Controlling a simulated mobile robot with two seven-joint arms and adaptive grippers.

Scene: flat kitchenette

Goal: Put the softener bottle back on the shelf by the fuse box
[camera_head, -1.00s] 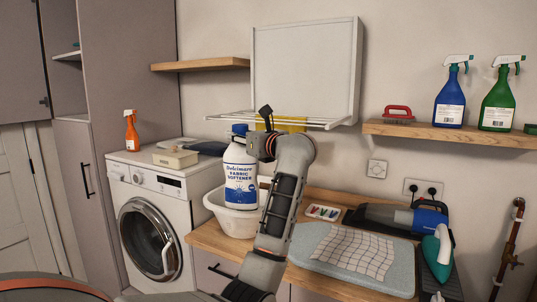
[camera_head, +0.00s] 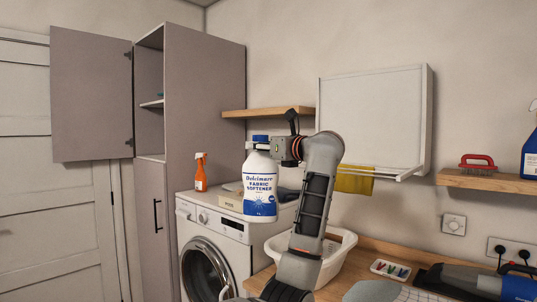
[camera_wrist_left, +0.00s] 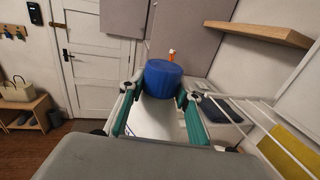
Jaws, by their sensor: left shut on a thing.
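The white softener bottle (camera_head: 261,187) with a blue label and blue cap hangs upright in front of the washing machine. My left gripper (camera_head: 272,148) is shut on its top, just below the cap. In the left wrist view the blue cap (camera_wrist_left: 163,78) sits between the two green-padded fingers (camera_wrist_left: 164,92); most of the bottle's body is hidden there. An empty wooden shelf (camera_head: 268,112) is on the wall behind, higher than the bottle; it also shows in the left wrist view (camera_wrist_left: 262,22). I cannot make out a fuse box. My right gripper is not in view.
A drying rack (camera_head: 372,120) with a yellow cloth (camera_head: 354,180) is right of the empty shelf. A tall cabinet (camera_head: 200,100) with an open door stands left. A white basin (camera_head: 340,260) is below.

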